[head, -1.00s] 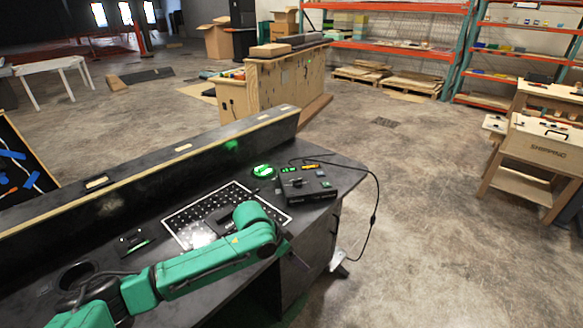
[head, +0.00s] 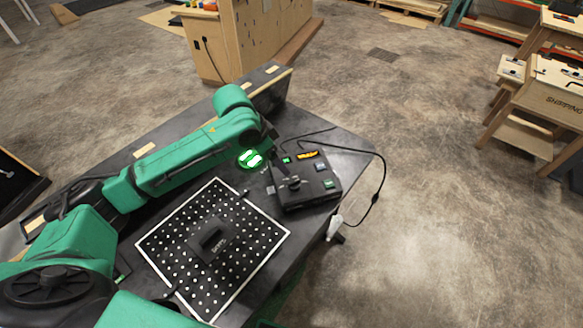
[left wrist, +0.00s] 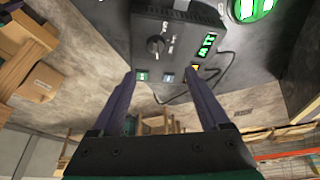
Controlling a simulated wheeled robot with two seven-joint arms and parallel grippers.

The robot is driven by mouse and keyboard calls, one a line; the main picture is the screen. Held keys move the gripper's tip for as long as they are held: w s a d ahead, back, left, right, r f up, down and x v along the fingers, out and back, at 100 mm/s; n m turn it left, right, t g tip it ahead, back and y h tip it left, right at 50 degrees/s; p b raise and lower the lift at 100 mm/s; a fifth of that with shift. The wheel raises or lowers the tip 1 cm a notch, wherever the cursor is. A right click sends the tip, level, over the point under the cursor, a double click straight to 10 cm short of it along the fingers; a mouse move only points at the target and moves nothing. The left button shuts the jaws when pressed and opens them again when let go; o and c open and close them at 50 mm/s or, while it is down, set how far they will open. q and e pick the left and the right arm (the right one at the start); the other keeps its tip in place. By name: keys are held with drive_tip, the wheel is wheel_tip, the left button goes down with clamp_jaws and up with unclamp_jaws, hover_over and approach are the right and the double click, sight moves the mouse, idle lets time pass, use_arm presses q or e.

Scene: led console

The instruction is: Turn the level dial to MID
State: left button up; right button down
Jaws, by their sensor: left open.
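The level dial is a dark round knob (head: 294,183) on top of a black console box (head: 318,193); in the left wrist view the knob (left wrist: 156,45) has small light marks beside it, too small to read. The console also carries a green-lit display and small coloured buttons. My left gripper (left wrist: 160,72) is open and empty, its two fingers pointing towards the console, with the knob seen in the gap beyond the tips, apart from them. In the head view the left arm reaches in from behind the console's left side, and its fingers are hard to make out. My right gripper is not in view.
A round green-lit lamp (head: 250,159) sits left of the console. A perforated board (head: 165,245) with a white border lies nearer on the table, a black block (head: 210,240) on it.

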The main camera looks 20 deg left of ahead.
sight(293, 182)
use_arm(q)
drive_tip(key=f, duration=0.1)
drive_tip(key=d+f, duration=0.1)
drive_tip(key=f, duration=0.1)
drive_tip(key=d+f, duration=0.1)
drive_tip(key=f, duration=0.1)
drive_tip(key=shift+w+d+f, duration=0.15)
drive_tip(key=shift+f, duration=0.05)
drive_tip(key=x, duration=0.4)
drive_tip(key=w+x, duration=0.1)
drive_tip(key=x, duration=0.1)
drive_tip(key=shift+a+p, duration=0.3)
drive_tip(key=shift+d+f, duration=0.15)
drive_tip(key=shift+f, duration=0.15)
drive_tip(key=shift+s, duration=0.1)
drive_tip(key=c, duration=0.4)
clamp_jaws()
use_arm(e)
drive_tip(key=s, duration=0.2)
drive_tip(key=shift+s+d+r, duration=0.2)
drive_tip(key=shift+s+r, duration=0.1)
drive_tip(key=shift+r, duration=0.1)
